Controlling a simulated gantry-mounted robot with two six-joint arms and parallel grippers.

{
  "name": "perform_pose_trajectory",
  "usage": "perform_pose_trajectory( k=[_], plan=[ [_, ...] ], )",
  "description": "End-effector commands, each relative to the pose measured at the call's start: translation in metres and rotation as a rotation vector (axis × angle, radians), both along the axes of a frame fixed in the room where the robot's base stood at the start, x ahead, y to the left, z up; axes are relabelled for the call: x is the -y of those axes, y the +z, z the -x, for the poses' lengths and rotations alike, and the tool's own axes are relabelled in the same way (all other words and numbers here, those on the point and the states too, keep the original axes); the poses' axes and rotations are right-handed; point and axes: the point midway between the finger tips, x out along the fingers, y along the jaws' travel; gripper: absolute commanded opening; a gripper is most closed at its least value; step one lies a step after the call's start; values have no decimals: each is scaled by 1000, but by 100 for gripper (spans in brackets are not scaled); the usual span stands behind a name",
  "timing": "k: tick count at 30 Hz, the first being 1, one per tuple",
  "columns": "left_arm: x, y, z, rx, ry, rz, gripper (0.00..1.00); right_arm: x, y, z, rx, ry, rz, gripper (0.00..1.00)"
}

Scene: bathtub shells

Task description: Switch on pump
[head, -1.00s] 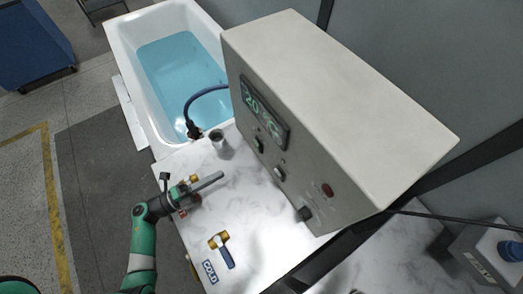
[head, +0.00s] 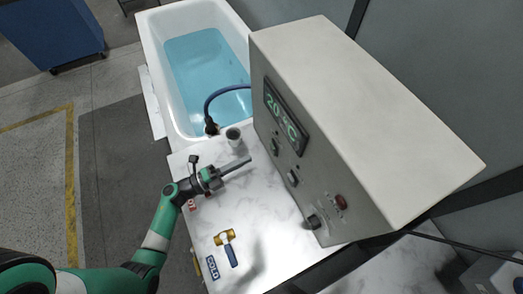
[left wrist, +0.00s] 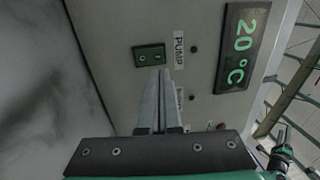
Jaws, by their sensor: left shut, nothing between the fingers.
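The grey control box (head: 340,110) stands on the white marble counter, with a lit "20 °C" display (head: 285,115) on its front. In the left wrist view a "PUMP" label (left wrist: 179,48) sits beside a dark rectangular plate with two small light dots (left wrist: 149,55), which looks like the pump switch. My left gripper (head: 247,161) is shut and empty, its fingers pointing at the box front. In the left wrist view the shut fingertips (left wrist: 160,72) appear just below the plate; whether they touch it I cannot tell. My right gripper is not in view.
A white bathtub (head: 150,40) with blue water stands behind the counter; a blue hose (head: 225,92) runs by it. A metal cup (head: 234,137) is near the tub.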

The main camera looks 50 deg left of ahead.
Motion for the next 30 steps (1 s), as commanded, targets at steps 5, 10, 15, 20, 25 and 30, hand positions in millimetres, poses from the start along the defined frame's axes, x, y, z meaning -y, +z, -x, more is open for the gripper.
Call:
perform_pose_trajectory(
  k=[5, 10, 15, 20, 25, 30],
  plan=[
    [11, 5, -35, 2, -5, 0, 0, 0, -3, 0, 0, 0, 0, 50],
    [16, 8, -56, 1, -2, 0, 0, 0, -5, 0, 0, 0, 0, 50],
    [18, 9, -62, 1, 0, 0, 0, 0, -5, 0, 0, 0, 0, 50],
    [18, 9, -62, 1, 1, 0, 0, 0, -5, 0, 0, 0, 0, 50],
    [18, 12, -62, -7, 1, -1, 0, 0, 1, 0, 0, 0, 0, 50],
    [19, 18, -67, -64, 1, -16, 0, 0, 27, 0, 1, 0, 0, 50]
  ],
)
